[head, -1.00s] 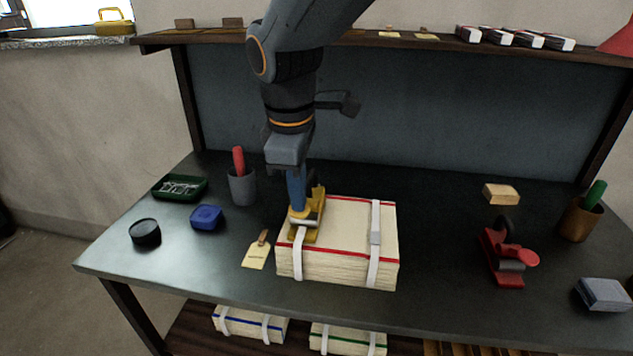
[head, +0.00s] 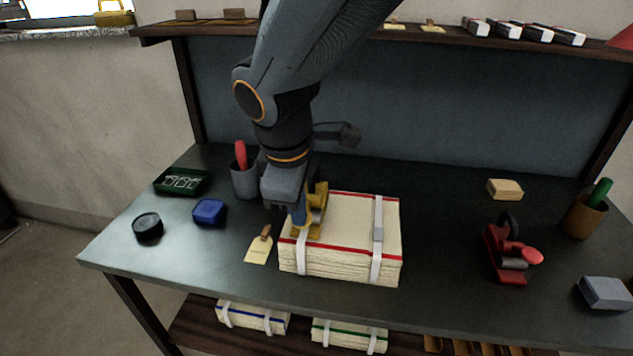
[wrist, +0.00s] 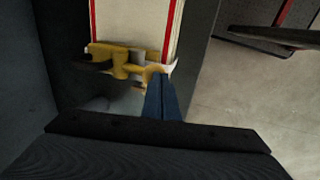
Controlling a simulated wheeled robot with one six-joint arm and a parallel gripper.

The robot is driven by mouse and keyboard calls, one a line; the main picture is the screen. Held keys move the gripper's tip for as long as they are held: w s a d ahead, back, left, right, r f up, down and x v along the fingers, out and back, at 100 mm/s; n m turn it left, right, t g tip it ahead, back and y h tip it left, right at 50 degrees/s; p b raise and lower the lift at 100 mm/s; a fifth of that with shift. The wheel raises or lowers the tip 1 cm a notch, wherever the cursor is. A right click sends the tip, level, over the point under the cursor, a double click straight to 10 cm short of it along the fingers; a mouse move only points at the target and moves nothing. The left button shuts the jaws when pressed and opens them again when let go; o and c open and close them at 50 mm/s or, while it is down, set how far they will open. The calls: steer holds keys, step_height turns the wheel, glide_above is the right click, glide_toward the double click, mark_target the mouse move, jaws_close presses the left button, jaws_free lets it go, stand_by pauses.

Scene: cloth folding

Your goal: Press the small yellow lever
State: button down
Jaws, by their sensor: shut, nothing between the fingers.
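A yellow strapping tool (head: 315,212) sits on the left strap of a cream cloth bundle (head: 350,222) with red edges. In the wrist view, the tool (wrist: 125,62) lies across the bundle's end. A small yellow rounded piece, apparently the lever (wrist: 153,72), shows right at the fingertips; I cannot tell whether they touch. My gripper (head: 298,222) has blue fingers, shut together and empty, at the tool's near left side. Its fingers also show in the wrist view (wrist: 162,82). My arm hides part of the tool in the head view.
A tag (head: 259,248), a blue box (head: 209,212), a black round tin (head: 148,226), a green tray (head: 166,186) and a grey cup (head: 244,183) stand left. A red tool (head: 497,250) stands right. The table is clear between bundle and red tool.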

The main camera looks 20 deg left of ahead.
steer(key=shift+r+p, duration=0.5)
steer(key=shift+r, duration=0.05)
steer(key=p+v, duration=0.2)
steer(key=v, duration=1.2)
steer(key=shift+w+d, duration=0.1)
steer(key=shift+w, duration=0.05)
stand_by(0.7)
steer(key=w+d+r+g+y+b, duration=0.1)
steer(key=w+d+r+g+y, duration=0.1)
steer(key=w, duration=0.4)
steer(key=shift+w+d+r+g+y, duration=0.3)
steer(key=shift+w+d+g+y, duration=0.15)
steer(key=shift+g+y, duration=0.15)
